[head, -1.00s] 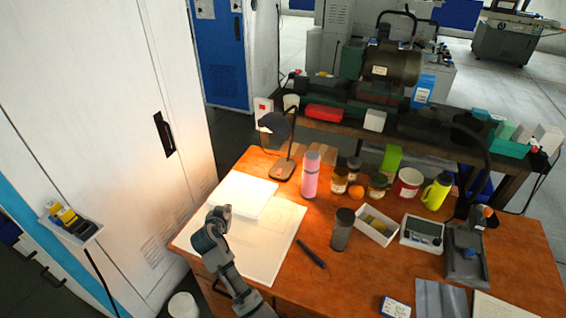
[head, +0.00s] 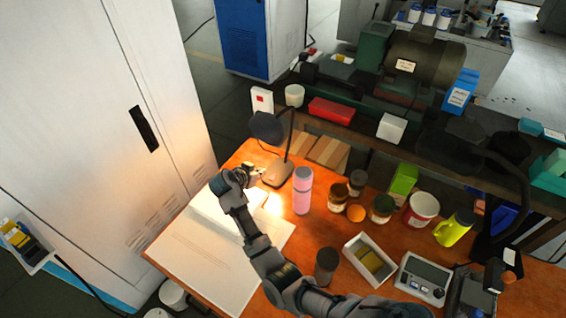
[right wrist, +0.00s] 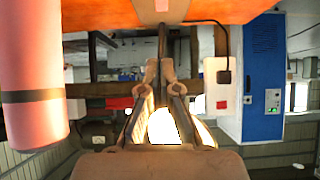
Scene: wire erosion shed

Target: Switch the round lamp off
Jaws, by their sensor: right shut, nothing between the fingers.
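The desk lamp with a rounded dark shade (head: 266,127) stands at the back left of the wooden table. It is lit and casts a warm glow on the table and the cabinet side. Its base (head: 279,174) is brown-grey, with a thin dark stem. My right gripper (head: 256,172) is just left of the base, below the shade; whether it touches is unclear. In the right wrist view, my right gripper (right wrist: 160,76) is shut and empty, with the bright lamp glow (right wrist: 165,128) behind the fingers. My left gripper is not in view.
A pink bottle (head: 303,190) stands close right of the lamp base; it also shows in the right wrist view (right wrist: 32,85). Jars, an orange (head: 356,213) and a white box (head: 370,260) are farther right. A second, dark lamp (head: 465,148) arches over the right side.

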